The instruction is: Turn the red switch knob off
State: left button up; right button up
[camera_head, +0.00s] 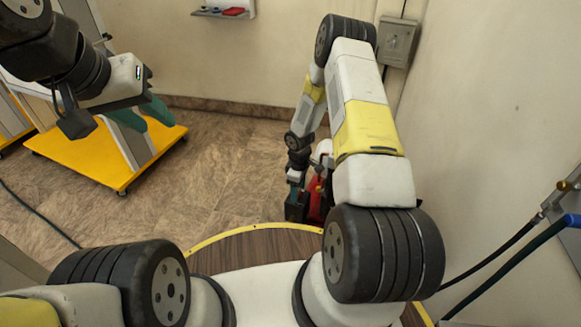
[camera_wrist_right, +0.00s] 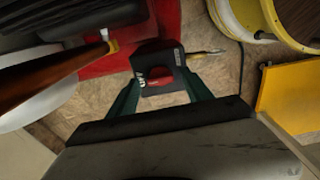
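The red switch knob (camera_wrist_right: 157,72) shows small on the face of a dark box in the right wrist view, between my right fingertips. The dark box (camera_wrist_right: 171,59) has white markings and a yellow-tipped piece at its side. My right gripper (camera_wrist_right: 161,86) has its green fingers spread apart, one near each side of the box. I cannot tell whether they touch it. In the head view my right gripper (camera_head: 294,184) is low beyond the round wooden top, and the knob cannot be made out. My left gripper (camera_head: 146,114) is open and empty at the upper left.
A red object (camera_head: 317,200) stands beside the box, partly hidden by my right arm. A yellow platform (camera_head: 75,165) is at the left. A wall (camera_head: 500,110) with a grey box (camera_head: 398,42) and hoses (camera_head: 503,272) is at the right. Open tiled floor (camera_head: 215,170) lies between.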

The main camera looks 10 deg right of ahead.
jog(key=shift+r, duration=3.9)
jog(key=s+d+r+m+t, duration=0.1)
jog(key=s+r+m, duration=0.15)
jog(key=r, duration=1.15)
jog(key=s+r+m+t, duration=0.2)
jog(key=r+m, duration=0.1)
jog(key=r, duration=1.1)
jog(key=s+a+r+m+t+y, duration=0.1)
jog(key=s+r+m, duration=0.1)
jog(key=s+r, duration=0.6)
jog(key=s+a+r+m+t+y, duration=0.1)
jog(key=s+a+r+m+t, duration=0.1)
jog(key=s+r, duration=0.6)
jog(key=s+m, duration=0.1)
jog(key=s, duration=0.3)
jog(key=shift+a, duration=0.25)
